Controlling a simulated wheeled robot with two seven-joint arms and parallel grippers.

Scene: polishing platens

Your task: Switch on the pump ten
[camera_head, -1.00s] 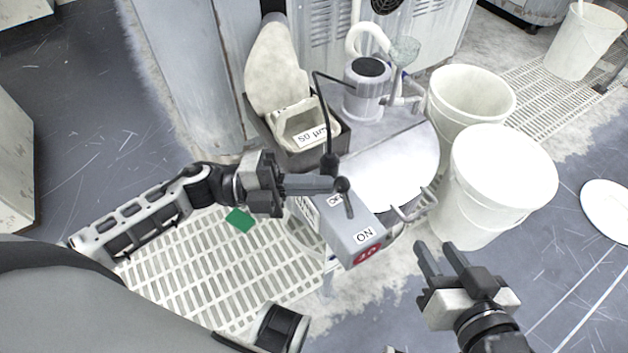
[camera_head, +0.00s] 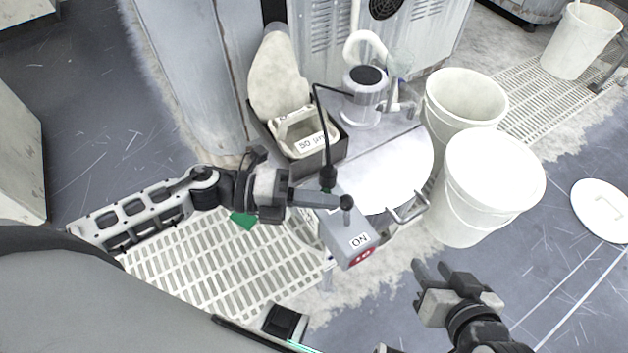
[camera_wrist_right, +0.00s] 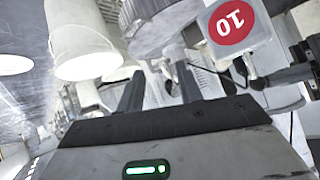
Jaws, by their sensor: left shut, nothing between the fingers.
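The pump's grey switch box (camera_head: 340,228) carries an "ON" label and a red round "10" sign (camera_head: 363,256) on its front end. The sign also shows, upside down, in the right wrist view (camera_wrist_right: 232,22). A black plug with a cable (camera_head: 328,178) stands on the box. A dark ball-ended switch lever (camera_head: 347,202) sits on its top. My left gripper (camera_head: 318,198) is shut and empty, its fingertips at the lever; I cannot tell if they touch. They hide part of the box top. My right gripper (camera_head: 432,271) is open and empty, to the right of the box.
Two white buckets (camera_head: 490,185) stand to the right. A grey tray with a "50 µm" container (camera_head: 305,140) is behind my left gripper. White floor grating (camera_head: 200,270) lies below.

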